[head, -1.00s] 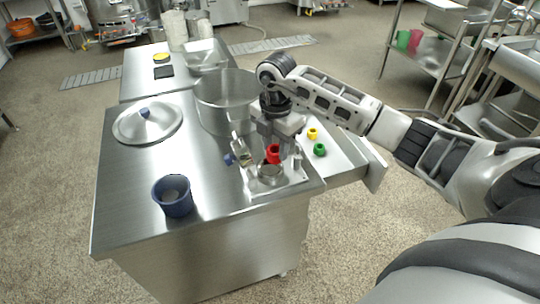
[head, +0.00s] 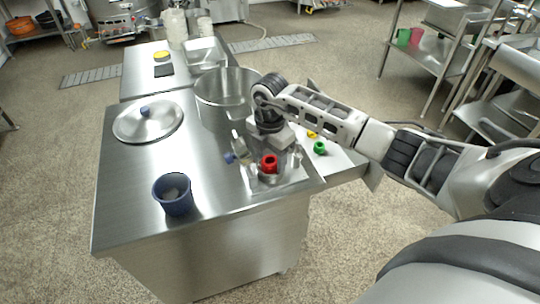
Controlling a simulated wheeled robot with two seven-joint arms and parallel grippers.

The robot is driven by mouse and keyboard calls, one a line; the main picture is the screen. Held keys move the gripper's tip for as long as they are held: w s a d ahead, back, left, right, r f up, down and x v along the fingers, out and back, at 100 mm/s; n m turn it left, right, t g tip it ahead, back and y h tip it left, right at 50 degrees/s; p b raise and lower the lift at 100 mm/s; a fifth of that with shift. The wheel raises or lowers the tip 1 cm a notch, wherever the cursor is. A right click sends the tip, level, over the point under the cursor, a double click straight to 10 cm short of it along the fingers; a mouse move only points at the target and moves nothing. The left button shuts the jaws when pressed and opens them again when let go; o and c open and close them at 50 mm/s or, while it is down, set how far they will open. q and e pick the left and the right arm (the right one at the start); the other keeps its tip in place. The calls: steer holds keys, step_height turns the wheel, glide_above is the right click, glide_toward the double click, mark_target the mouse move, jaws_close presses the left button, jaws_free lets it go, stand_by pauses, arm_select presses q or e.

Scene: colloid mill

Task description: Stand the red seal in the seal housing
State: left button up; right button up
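The red seal (head: 269,163) is a small ring-shaped part, held upright just over the seal housing. The seal housing (head: 268,179) is a round metal cup on a metal base plate near the table's right front corner. The seal's lower edge overlaps the housing's mouth in the head view; I cannot tell whether it touches or is inside. My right gripper (head: 269,155) points down from above and is shut on the red seal; its fingertips are small and partly hidden by the seal. My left gripper is not in view.
A yellow part (head: 312,134) and a green part (head: 320,148) lie on a pale surface to the right. A large steel pot (head: 222,92) stands behind my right gripper. A blue cup (head: 173,194) and a lid (head: 148,121) stand left; the table's front middle is clear.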

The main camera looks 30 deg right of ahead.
mark_target(270, 160)
step_height(270, 160, up, 12)
steer(key=shift+r, duration=0.2)
stand_by(0.4)
steer(key=shift+f, duration=0.1)
stand_by(0.4)
